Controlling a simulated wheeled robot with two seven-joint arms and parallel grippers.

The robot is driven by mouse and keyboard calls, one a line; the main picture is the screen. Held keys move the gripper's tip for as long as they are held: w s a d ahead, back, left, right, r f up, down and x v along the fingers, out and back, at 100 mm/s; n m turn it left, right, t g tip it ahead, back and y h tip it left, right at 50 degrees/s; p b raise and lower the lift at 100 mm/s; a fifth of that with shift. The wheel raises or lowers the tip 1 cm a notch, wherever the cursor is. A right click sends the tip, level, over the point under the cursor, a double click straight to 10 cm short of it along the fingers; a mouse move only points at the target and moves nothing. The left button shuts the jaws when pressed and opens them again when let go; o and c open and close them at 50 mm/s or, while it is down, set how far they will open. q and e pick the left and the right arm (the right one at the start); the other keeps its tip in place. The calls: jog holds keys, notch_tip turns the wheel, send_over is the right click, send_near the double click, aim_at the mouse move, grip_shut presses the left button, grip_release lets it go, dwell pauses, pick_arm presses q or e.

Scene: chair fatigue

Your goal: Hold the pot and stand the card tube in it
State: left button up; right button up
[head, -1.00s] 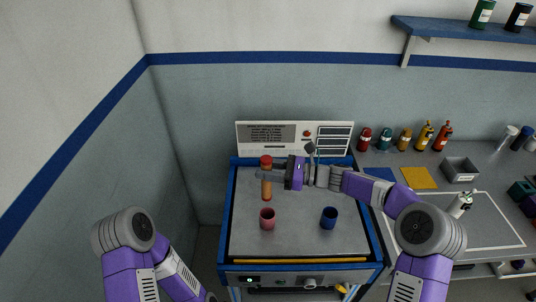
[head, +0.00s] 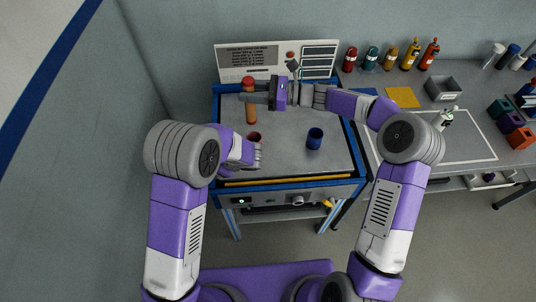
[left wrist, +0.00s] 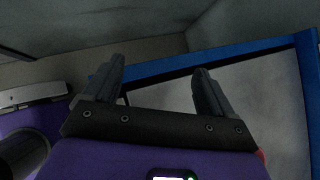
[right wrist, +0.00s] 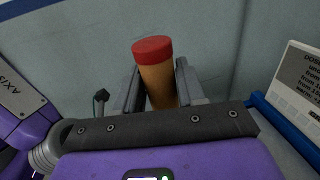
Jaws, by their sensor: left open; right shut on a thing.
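A red pot (head: 254,136) stands in front of the tube, partly hidden by my left gripper (head: 258,156). My left gripper is open, close beside the pot; its spread fingers show in the left wrist view (left wrist: 155,85). A dark blue pot (head: 315,138) stands to the right, apart from both grippers.
A white panel (head: 260,57) stands at the table's back edge. A yellow strip (head: 290,180) runs along the front. On the grey bench at right are several bottles (head: 388,57), a grey bin (head: 443,88) and an orange-yellow sheet (head: 403,97). The tabletop between the pots is clear.

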aim_at(252, 136)
pick_arm(q)
jog(key=s+d+r+m+t+h, duration=0.15)
jog(key=d+m+t, duration=0.3)
jog(key=d, duration=0.45)
jog(key=d+r+m+t+h, duration=0.1)
jog(key=d+r+m+t, duration=0.2)
jog(key=d+m, duration=0.35)
jog(key=shift+n, duration=0.7)
jog(key=x, duration=0.3)
jog(key=d+x, duration=0.1)
jog(key=x, duration=0.7)
jog(key=shift+w+d, duration=0.15)
jog(key=shift+w, duration=0.3)
pick_arm(e)
jog(key=shift+d, duration=0.1)
pick_arm(q)
jog(key=c, duration=1.1)
jog(key=shift+o, duration=0.2)
pick_arm(e)
jog(key=shift+f, duration=5.9)
jog(key=o, duration=1.1)
jog(key=shift+o, duration=0.2)
